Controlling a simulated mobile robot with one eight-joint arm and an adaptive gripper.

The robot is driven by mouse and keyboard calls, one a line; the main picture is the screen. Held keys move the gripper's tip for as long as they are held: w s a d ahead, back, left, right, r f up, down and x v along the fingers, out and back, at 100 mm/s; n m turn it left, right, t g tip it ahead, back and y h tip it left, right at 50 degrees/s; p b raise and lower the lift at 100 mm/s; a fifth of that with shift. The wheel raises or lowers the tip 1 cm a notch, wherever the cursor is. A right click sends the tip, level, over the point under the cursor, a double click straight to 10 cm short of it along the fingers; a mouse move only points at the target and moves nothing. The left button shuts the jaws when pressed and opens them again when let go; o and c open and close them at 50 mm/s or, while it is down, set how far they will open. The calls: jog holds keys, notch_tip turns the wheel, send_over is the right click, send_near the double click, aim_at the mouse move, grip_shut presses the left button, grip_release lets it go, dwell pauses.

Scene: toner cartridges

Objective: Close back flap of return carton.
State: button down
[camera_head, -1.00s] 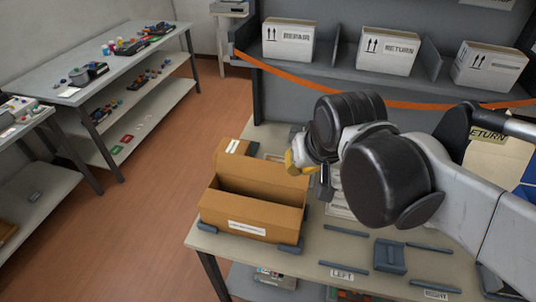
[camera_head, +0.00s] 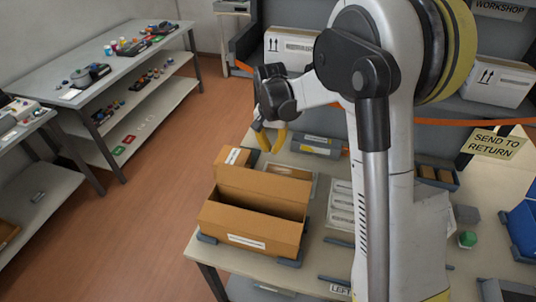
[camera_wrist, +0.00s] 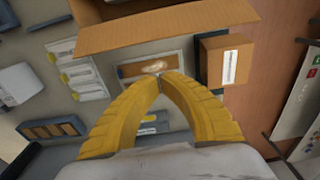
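The brown return carton (camera_head: 250,237) stands open on the worktable, a white label on its front. Its inside is dark and no contents show. Its back flap (camera_head: 264,186) stands up along the rear edge; in the wrist view a brown flap or panel (camera_wrist: 165,30) spans the top. My gripper (camera_head: 271,149) is behind and above the carton, apart from the flap. Its yellow fingers point down and converge at the tips. In the wrist view the fingertips (camera_wrist: 160,76) meet with nothing between them.
A smaller labelled box (camera_head: 233,158) and a shallow tray (camera_head: 290,172) lie behind the carton. White labelled packs (camera_head: 341,205) are to its right. Shelves with cartons (camera_head: 290,46) rise behind the table. Grey holders (camera_head: 289,262) touch the carton's base.

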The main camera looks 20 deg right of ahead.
aim_at(262, 182)
notch_tip(262, 182, down, 7)
jog(key=s+a+b, duration=0.1)
jog(key=s+b, duration=0.1)
jog(key=shift+a, duration=0.25)
jog(key=shift+s+r, duration=0.15)
jog(key=shift+a, duration=0.1)
dwell(0.4)
